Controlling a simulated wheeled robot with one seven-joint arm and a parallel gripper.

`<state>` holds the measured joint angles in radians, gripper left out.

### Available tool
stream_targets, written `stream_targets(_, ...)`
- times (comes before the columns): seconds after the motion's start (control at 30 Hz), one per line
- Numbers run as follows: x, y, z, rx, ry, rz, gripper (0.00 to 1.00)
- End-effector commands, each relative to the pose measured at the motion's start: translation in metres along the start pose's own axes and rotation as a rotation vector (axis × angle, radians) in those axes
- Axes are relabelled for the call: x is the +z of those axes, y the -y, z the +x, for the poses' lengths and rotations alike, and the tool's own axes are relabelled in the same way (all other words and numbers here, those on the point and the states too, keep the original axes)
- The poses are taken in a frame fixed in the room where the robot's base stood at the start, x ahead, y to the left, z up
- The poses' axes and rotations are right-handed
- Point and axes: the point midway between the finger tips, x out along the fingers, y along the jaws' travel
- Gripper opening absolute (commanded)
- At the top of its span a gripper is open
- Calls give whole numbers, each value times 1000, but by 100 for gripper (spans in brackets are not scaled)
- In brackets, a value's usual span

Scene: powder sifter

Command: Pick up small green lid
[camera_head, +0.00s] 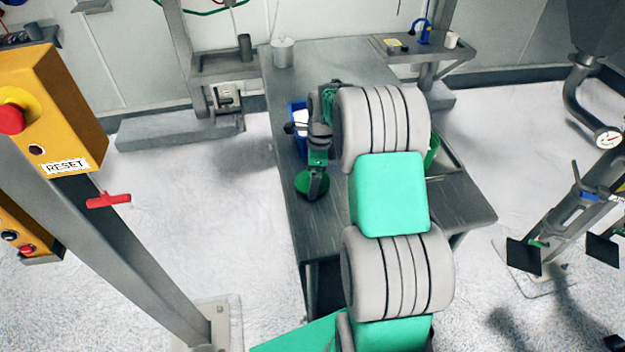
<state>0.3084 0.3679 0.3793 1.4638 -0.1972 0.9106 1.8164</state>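The small green lid (303,185) is a dark green disc at the left edge of the grey metal table (460,207). My gripper (316,192) points down right over the lid, and its fingers cover the middle of it. The fingers are too small and dark to tell whether they are open or shut, or whether they touch the lid. I cannot tell whether the lid lies flat on the table or is raised.
A green container (434,150) shows partly behind my arm on the right. A grey metal pot (283,53) stands at the table's far left corner. A yellow reset box (62,110) is at the left.

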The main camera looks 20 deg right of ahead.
Motion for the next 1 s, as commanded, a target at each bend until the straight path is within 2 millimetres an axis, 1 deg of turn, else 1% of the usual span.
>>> stream_targets(0.1,0,0,0,0,0,0,100)
stream_targets(0.13,0,0,0,0,0,0,98)
stream_targets(0.67,0,0,-1,0,0,0,55)
stream_targets(0.7,0,0,-1,-1,0,0,54)
stream_targets(0.9,0,0,-1,-1,0,0,53)
stream_targets(1.0,0,1,-4,-2,0,0,53)
